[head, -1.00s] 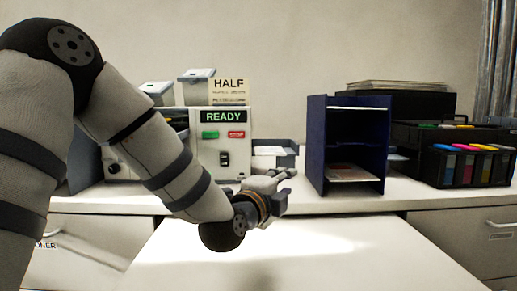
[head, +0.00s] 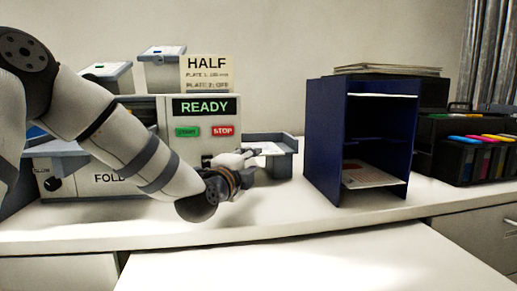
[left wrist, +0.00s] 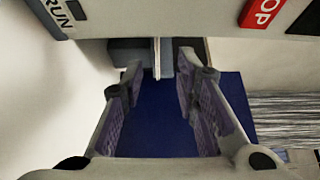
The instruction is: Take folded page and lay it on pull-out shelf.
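A white folded page (head: 272,149) appears to lie in the grey output tray (head: 287,158) at the right side of the folding machine, partly hidden by my gripper. My left gripper (head: 248,160) is just in front of the machine's right edge, close to the tray. In the left wrist view its two fingers (left wrist: 163,105) are spread with nothing between them. A thin pale edge (left wrist: 156,57) shows beyond the fingertips, possibly the page seen edge-on. The pull-out shelf (head: 330,265) is the pale flat surface in front of the counter, and its visible part is bare. My right gripper is not in view.
The folding machine (head: 206,145) has a READY display and START and STOP buttons. A dark blue organizer (head: 322,150) stands right of the tray, with paper (head: 368,176) on its lower level. Ink cartridges (head: 480,158) stand farther right. The counter front (head: 270,215) is clear.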

